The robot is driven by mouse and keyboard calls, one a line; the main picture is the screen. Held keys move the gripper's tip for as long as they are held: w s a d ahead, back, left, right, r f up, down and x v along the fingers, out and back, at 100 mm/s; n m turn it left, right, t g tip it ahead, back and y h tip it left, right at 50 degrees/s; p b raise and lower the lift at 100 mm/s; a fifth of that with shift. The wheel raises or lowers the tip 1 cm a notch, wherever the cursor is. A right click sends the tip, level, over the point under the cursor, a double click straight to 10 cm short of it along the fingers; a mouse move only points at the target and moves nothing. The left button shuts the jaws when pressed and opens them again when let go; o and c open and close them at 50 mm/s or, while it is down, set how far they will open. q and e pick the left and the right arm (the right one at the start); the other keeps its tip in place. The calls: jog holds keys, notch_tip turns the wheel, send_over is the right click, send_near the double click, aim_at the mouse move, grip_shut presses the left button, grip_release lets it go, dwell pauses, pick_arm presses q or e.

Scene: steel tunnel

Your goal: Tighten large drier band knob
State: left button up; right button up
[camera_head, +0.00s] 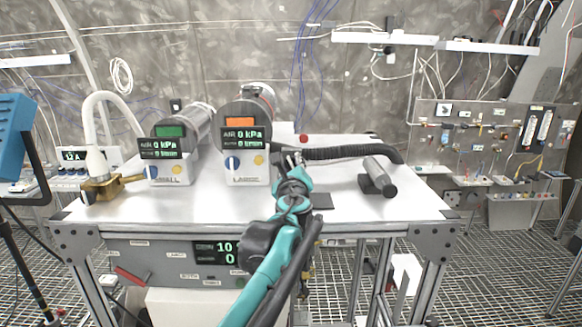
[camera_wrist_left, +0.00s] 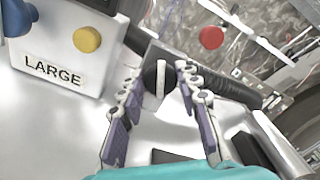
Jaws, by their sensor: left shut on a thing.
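The large drier (camera_head: 245,125) stands on the white table, with an orange light and a display panel on its front. In the left wrist view its white base (camera_wrist_left: 70,45) carries the label "LARGE", a yellow button and part of a blue knob. A black round knob with a white stripe (camera_wrist_left: 159,78) sits at the end of the black hose, right of that base. My left gripper (camera_head: 288,160) is at this knob, its two fingers (camera_wrist_left: 160,84) shut on it from either side. In the head view the gripper mostly hides the knob. My right gripper is not in view.
A ribbed black hose (camera_head: 350,153) runs right from the knob. A grey cylinder on a dark stand (camera_head: 378,176) lies right of my gripper. The small drier (camera_head: 170,150) with a green light and a brass fitting (camera_head: 105,187) stand left. The front tabletop (camera_head: 200,210) is clear.

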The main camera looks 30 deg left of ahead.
pick_arm(q)
jog(key=shift+r+m, duration=0.1)
jog(key=shift+m, duration=0.6)
jog(key=o, duration=1)
jog(key=shift+c, duration=0.2)
jog(key=shift+o, duration=1)
jog(key=shift+w+a, duration=0.1)
jog(key=v, duration=1.2)
